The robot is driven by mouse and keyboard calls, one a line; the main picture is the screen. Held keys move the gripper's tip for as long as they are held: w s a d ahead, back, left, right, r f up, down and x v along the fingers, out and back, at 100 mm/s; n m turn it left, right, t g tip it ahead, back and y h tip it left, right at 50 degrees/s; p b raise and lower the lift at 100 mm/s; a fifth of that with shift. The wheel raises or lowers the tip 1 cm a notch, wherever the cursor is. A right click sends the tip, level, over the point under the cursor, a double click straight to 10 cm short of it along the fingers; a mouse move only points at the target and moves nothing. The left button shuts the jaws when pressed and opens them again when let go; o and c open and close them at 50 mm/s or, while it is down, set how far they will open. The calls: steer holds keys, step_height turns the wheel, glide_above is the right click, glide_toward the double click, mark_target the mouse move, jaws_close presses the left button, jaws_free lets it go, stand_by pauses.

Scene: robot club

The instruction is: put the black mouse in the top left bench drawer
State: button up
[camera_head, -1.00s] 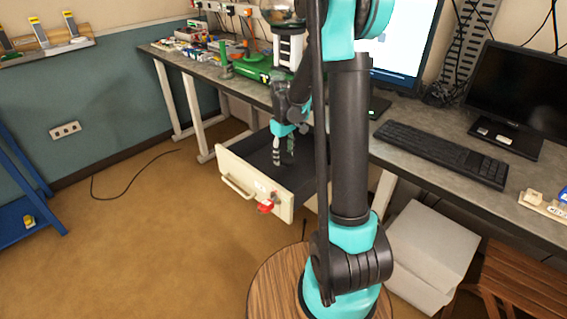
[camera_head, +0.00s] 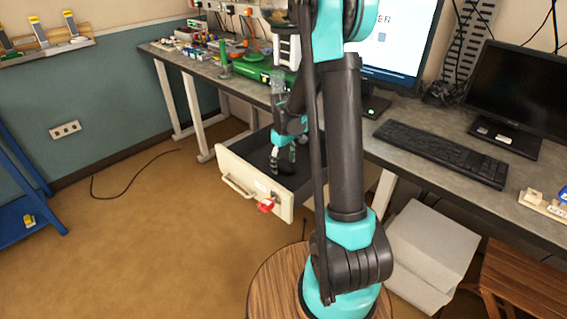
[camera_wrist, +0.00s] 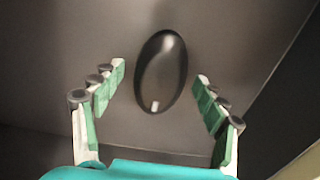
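The black mouse (camera_wrist: 162,72) is a glossy dark oval with a small light mark at its near end. In the wrist view it lies on a dark floor, between and slightly beyond my fingertips, with a gap on both sides. My gripper (camera_wrist: 160,75) is open, with green-padded fingers. In the head view my gripper (camera_head: 283,160) reaches down inside the pulled-out cream drawer (camera_head: 238,180) under the bench. The drawer has a dark interior, a handle and a red tag. The mouse is hard to tell from the dark fingers and drawer floor in the head view.
The grey bench (camera_head: 415,160) runs behind the drawer, with a black keyboard (camera_head: 440,152) and monitors on it. White boxes (camera_head: 430,250) and a wooden stool (camera_head: 520,285) stand at right. The brown floor left of the drawer is mostly clear, with a thin black cable (camera_head: 120,172).

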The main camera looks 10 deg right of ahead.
mark_target(284, 161)
step_height(284, 161, up, 12)
steer(key=shift+r, duration=0.15)
stand_by(0.6)
stand_by(1.1)
